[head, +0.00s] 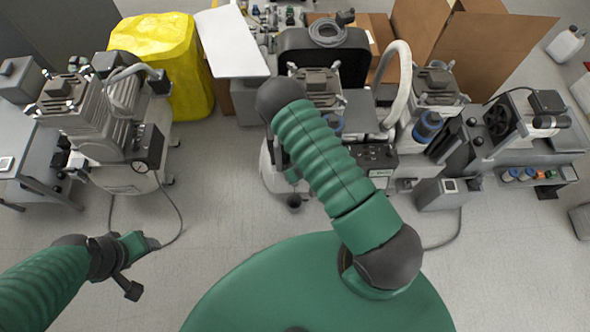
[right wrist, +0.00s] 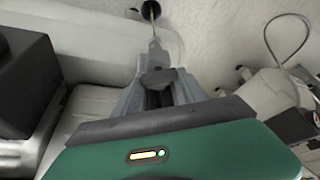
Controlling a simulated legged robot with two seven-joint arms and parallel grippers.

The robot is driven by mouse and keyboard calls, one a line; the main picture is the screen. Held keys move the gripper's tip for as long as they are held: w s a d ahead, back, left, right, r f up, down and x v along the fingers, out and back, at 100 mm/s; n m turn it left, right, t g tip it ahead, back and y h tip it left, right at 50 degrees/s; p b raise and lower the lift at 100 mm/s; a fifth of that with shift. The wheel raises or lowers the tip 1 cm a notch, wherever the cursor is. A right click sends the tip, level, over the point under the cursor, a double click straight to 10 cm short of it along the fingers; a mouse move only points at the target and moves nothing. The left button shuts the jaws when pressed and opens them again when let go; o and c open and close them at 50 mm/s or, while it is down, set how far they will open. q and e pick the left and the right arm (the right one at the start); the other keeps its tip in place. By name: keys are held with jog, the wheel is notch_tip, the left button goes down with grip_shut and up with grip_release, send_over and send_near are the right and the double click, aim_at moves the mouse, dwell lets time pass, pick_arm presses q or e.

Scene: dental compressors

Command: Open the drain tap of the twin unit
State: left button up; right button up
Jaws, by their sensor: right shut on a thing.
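The twin unit (head: 380,155) stands at the centre of the head view, with two pump heads above a pale tank. My right arm covers part of its left side. In the right wrist view, the pale tank (right wrist: 100,35) has a dark round fitting (right wrist: 150,10) with a thin stem, the drain tap (right wrist: 153,42), pointing towards my gripper. My right gripper (right wrist: 157,78) is shut on the tap's end; the tap's handle is mostly hidden between the fingers. My left gripper (head: 148,243) is over bare floor at the lower left, away from the unit; its fingers are too small to judge.
Another compressor (head: 105,125) stands at the left beside a yellow-covered bin (head: 160,55). A further machine (head: 515,125) stands at the right. Cardboard boxes (head: 470,45) are behind. Hoses lie on the floor. The floor between the left compressor and twin unit is clear.

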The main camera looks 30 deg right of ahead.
jog(key=n+y+p, duration=0.1)
jog(key=n, duration=0.2)
jog(key=shift+s+d+r, duration=0.1)
jog(key=shift+d, duration=0.05)
jog(key=shift+n+y+p, duration=0.5)
jog(key=shift+n+p, duration=0.15)
jog(key=shift+n, duration=0.75)
jog(key=shift+d+g, duration=0.1)
jog(key=shift+g, duration=0.2)
jog(key=o, duration=1.4)
jog(key=shift+c, duration=0.2)
jog(key=s+d+r+p, duration=0.1)
jog(key=s+d+r, duration=0.1)
jog(key=s+d, duration=0.4)
jog(key=s, duration=0.5)
jog(key=shift+s+d+r+p, duration=0.2)
jog(key=shift+p, duration=0.2)
